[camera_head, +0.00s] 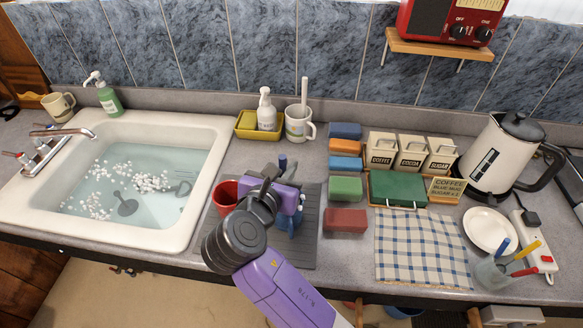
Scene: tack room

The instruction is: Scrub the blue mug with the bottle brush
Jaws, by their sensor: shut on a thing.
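My gripper (287,197) is over the grey ribbed drying mat (308,245) right of the sink. It is shut on a blue thing (287,225), mostly hidden by my wrist and fingers; I cannot tell whether this is the blue mug. A dark blue piece shows just beyond the fingers. A red mug (225,192) stands on the mat to the left, partly behind my wrist. A patterned white mug (297,127) at the back holds an upright white stick (304,90). Its lower end is hidden, so I cannot tell whether it is the bottle brush.
The sink (212,170) holds water, foam and dark submerged shapes. Several coloured blocks (345,188), canisters (412,150), a green box (398,187), a sign (447,189) and a kettle (497,155) stand to the right. A checked cloth (415,248) lies flat near the front edge.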

